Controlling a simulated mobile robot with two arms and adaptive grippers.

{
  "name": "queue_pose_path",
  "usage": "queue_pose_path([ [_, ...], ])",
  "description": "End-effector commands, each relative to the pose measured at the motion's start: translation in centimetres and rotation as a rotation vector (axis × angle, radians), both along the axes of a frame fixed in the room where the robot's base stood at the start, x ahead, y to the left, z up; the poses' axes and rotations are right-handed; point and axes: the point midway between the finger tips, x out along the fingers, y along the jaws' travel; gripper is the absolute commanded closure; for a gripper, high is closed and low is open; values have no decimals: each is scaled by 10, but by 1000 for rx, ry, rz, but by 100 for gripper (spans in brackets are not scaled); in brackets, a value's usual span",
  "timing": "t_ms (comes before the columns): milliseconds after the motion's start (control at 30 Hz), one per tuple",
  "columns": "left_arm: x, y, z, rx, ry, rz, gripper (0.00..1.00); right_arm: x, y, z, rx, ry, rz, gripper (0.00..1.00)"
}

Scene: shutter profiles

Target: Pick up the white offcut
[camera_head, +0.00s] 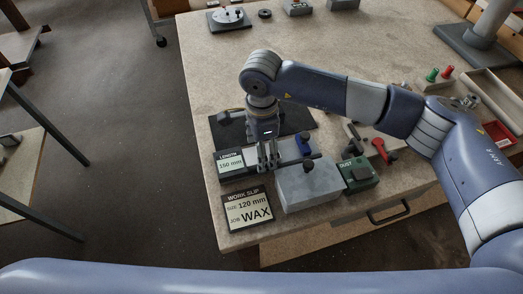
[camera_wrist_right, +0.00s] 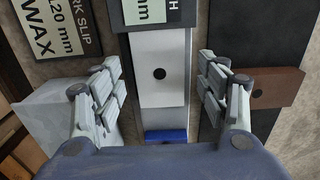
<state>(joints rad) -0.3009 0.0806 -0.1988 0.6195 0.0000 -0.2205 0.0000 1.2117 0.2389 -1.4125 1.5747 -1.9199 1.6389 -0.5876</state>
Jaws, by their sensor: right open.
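The white offcut (camera_wrist_right: 160,95), a pale block with a dark round hole, lies on a grey rail in the middle of the right wrist view. My right gripper (camera_wrist_right: 158,72) is open, with one finger on each side of the white offcut and a visible gap on both sides. In the head view my right gripper (camera_head: 268,155) points down over the length gauge, and it hides the offcut there. I cannot tell how high the fingertips are above the offcut. My left gripper is not in view.
A grey block (camera_head: 308,186) stands close beside the gripper. A brown block (camera_wrist_right: 277,88) with a hole lies on the black mat (camera_head: 297,119). A blue stop (camera_wrist_right: 166,135) sits on the rail. The work slip (camera_head: 248,209), reading 120 mm WAX, and a green dust box (camera_head: 359,174) are near.

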Motion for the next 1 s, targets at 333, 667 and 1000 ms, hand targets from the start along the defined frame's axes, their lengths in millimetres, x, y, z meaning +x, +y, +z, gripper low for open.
queue_pose_path([
  [333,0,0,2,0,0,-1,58,0,1,-9,1,-1,2,37],
  [667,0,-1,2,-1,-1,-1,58,0,1,-8,1,-1,1,84],
  [1000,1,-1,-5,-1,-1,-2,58,1,1,7,2,-4,2,84],
])
